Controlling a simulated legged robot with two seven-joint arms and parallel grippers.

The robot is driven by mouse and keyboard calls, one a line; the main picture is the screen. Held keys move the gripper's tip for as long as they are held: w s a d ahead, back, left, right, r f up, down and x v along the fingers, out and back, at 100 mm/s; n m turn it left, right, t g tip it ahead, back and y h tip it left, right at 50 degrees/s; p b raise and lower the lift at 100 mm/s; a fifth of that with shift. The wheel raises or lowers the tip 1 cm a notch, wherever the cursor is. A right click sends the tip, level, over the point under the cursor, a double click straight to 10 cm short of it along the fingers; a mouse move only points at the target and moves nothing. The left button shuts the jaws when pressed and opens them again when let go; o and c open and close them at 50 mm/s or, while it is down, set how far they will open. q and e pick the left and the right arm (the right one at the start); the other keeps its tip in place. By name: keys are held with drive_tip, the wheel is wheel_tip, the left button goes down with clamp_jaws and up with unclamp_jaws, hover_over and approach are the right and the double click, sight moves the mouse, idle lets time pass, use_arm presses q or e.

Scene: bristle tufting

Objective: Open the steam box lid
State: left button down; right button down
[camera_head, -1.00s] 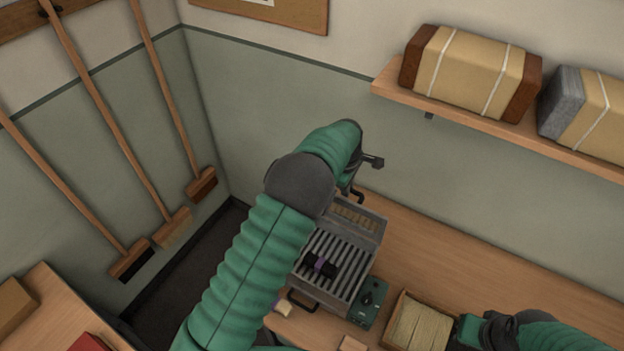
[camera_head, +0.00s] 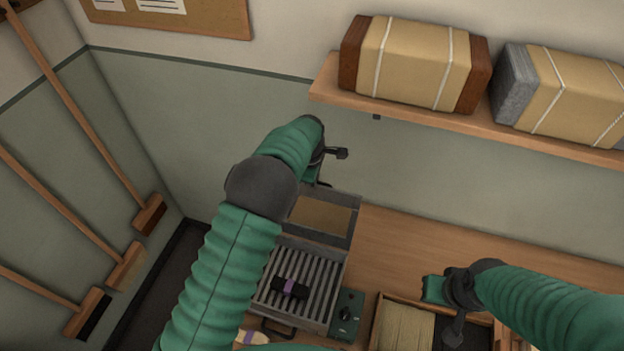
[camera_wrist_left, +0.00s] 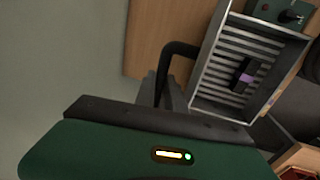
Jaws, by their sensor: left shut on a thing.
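The steam box (camera_head: 330,305) is a grey metal box with a slatted rack, standing on the bench. Its lid (camera_head: 350,228) stands raised at the back, with a tan inner panel facing me. My left gripper (camera_head: 322,184) is at the lid's far edge, partly hidden by my arm. In the left wrist view the gripper (camera_wrist_left: 163,98) is shut on the black lid handle (camera_wrist_left: 180,49). A dark bundle with a purple band (camera_head: 290,288) lies on the rack. My right gripper (camera_head: 447,308) hangs over a wooden tray; its finger gap is unclear.
A control box with a knob (camera_head: 346,312) sits right of the steam box. The wooden tray (camera_head: 376,322) holds pale bristles. A shelf (camera_head: 480,127) with wrapped bales is above. Brooms (camera_head: 98,140) hang on the left wall. The bench behind the tray is clear.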

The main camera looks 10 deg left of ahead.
use_arm(q)
drive_tip(key=shift+s+d+r, duration=0.1)
drive_tip(key=shift+d, duration=0.1)
use_arm(e)
drive_tip(key=shift+s, duration=0.15)
use_arm(q)
drive_tip(key=c, duration=1.5)
unclamp_jaws()
drive_tip(key=shift+d, duration=0.1)
drive_tip(key=shift+o, duration=0.5)
drive_tip(key=shift+d, duration=0.2)
use_arm(e)
drive_tip(key=shift+d, duration=0.45)
use_arm(q)
drive_tip(key=shift+r, duration=0.15)
use_arm(e)
drive_tip(key=shift+f, duration=0.1)
